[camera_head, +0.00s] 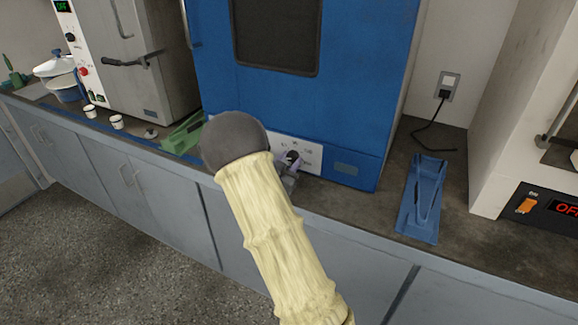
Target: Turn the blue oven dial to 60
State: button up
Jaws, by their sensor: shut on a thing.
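The blue oven (225,90) stands on the counter in the middle, with a dark window in its door. A pale panel with small printed marks (313,152) sits low on its front. The black dial (292,157) is on this panel. My gripper (289,169) is at the panel and shut on the dial. My arm, with a pale sleeve and a dark round joint, hides the panel's left part and much of the gripper. The dial's pointer and numbers are too small to read.
A blue stand (422,200) lies right of the oven, and a green one (184,134) lies left. A white device with an orange switch (527,204) is far right. A grey oven (150,60), small cups (116,122) and a lidded pot (65,85) are left.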

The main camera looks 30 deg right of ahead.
jog(key=m+b, duration=0.1)
jog(key=b, duration=0.1)
jog(key=m+b, duration=0.4)
jog(key=shift+f+b, duration=0.35)
jog(key=shift+b, duration=0.05)
jog(key=m+b, duration=0.3)
jog(key=b, duration=0.1)
jog(key=shift+r, duration=0.1)
jog(key=shift+r+m+b, duration=0.15)
jog(key=shift+m+b, duration=0.6)
jog(key=shift+m, duration=0.15)
jog(key=o, duration=1)
jog(key=shift+c, duration=0.2)
jog(key=shift+a+r, duration=0.1)
jog(key=p+v, duration=0.1)
jog(key=v, duration=1.6)
jog(key=shift+p, duration=0.3)
